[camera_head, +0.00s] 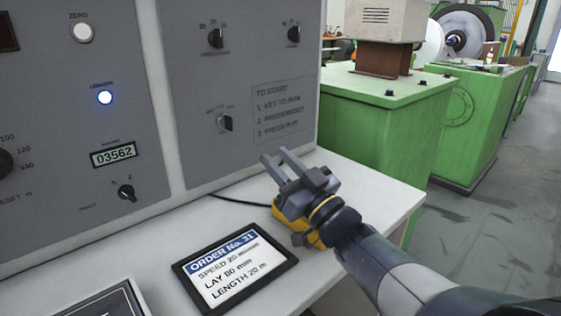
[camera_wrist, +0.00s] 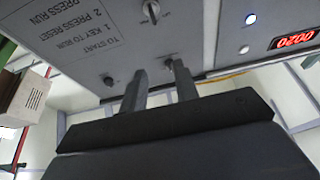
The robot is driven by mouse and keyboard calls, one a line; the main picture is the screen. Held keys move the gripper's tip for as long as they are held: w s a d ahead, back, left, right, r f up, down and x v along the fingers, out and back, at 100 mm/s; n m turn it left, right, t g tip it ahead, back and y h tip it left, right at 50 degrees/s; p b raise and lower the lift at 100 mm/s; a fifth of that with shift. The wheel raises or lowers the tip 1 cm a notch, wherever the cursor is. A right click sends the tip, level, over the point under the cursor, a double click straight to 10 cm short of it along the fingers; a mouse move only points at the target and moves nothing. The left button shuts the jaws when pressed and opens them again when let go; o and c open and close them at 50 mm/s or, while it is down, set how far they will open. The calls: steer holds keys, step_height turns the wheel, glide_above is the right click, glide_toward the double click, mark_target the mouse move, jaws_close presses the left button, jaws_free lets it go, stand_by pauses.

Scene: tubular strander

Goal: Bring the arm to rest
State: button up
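My gripper (camera_head: 275,158) is over the white desk, in front of the grey control panel (camera_head: 240,70). Its two grey fingers are parallel with a gap between them, and nothing is held. In the wrist view, the fingers (camera_wrist: 155,70) point toward the panel face, with its knobs and start instructions beyond the tips. I cannot tell the exact distance from fingertips to panel. My arm reaches in from the lower right of the head view.
An order display (camera_head: 237,268) lies on the desk (camera_head: 375,190). The panel has a lit button (camera_head: 105,97) and a counter (camera_head: 113,155). Green machinery (camera_head: 375,115) stands behind; floor at right is clear.

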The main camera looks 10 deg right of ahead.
mark_target(232, 128)
steer(key=w+a, duration=0.2)
steer(key=w, duration=0.2)
steer(key=w+a, duration=0.3)
steer(key=w, duration=0.1)
steer(key=w+a+r+b, duration=0.1)
steer(key=w+a, duration=0.2)
steer(key=w, duration=0.1)
steer(key=shift+w+a+r, duration=0.1)
steer(key=shift+w+a, duration=0.05)
steer(key=shift+x, duration=0.95)
